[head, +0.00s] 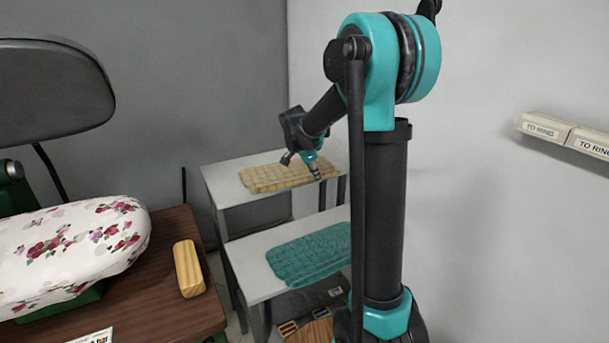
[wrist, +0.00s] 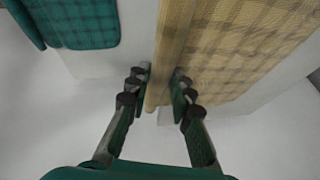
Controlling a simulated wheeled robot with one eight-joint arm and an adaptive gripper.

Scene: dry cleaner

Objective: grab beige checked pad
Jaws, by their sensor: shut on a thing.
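The beige checked pad (head: 280,177) lies on the upper white table in the head view. My gripper (head: 304,168) is at the pad's right part, reaching down from above. In the wrist view the beige pad (wrist: 240,50) fills the upper right, and its edge lies between the fingers. My gripper (wrist: 160,88) is shut on that edge, with a finger on each side of it. In the head view the pad looks flat and level; I cannot tell whether it is clear of the table top.
A teal checked pad (head: 308,254) lies on the lower white table (head: 255,278). The upper white table (head: 222,184) stands by the grey wall. A wooden block (head: 188,268) and a floral ironing form (head: 75,250) are on the brown table at left. Small labelled boxes (head: 568,133) are on the right wall.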

